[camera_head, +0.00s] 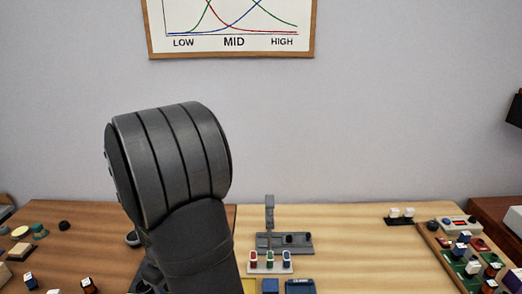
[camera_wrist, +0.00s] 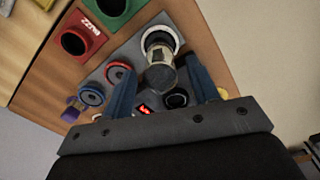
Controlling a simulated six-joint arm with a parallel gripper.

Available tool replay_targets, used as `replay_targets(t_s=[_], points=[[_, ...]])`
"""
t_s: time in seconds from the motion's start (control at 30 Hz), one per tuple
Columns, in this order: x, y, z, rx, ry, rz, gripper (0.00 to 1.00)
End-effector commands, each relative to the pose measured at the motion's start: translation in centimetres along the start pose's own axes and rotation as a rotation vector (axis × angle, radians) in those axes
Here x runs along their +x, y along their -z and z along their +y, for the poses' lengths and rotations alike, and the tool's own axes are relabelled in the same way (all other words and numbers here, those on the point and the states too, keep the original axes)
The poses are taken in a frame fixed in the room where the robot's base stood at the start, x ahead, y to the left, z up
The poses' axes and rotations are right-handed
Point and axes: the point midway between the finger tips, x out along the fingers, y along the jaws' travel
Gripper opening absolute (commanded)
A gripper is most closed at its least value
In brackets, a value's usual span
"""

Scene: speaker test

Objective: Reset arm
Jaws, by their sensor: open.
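My gripper (camera_wrist: 160,68) shows in the wrist view with two blue fingers spread apart. A pale metallic cylinder (camera_wrist: 162,76) appears in the gap between the fingers, with clear room on both sides; its depth relative to them is unclear. It rises from or in front of a white ring on a grey test board (camera_wrist: 140,50). The board also has a red ring (camera_wrist: 117,71), a blue ring (camera_wrist: 90,95), a black ring (camera_wrist: 177,99) and a small lit red display (camera_wrist: 145,108). In the head view my dark arm fills the left centre and the gripper is hidden.
In the wrist view, a red BUZZ block (camera_wrist: 80,40) and a green holder (camera_wrist: 112,10) stand beside the board. The right-hand tray (camera_head: 448,262) is crowded; mid-right wood is clear.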

Motion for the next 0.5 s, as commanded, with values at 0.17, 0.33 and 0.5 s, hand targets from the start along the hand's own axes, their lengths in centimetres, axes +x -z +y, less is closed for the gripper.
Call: replay_targets(t_s=[0.17, 0.33, 0.5], points=[[-2.3, -2.1, 1.1, 0.005, -0.001, 0.001, 0.54], [-4.1, -4.7, 2.3, 0.006, -0.001, 0.001, 0.54], [-5.8, -7.3, 3.6, 0.005, -0.002, 0.002, 0.54]])
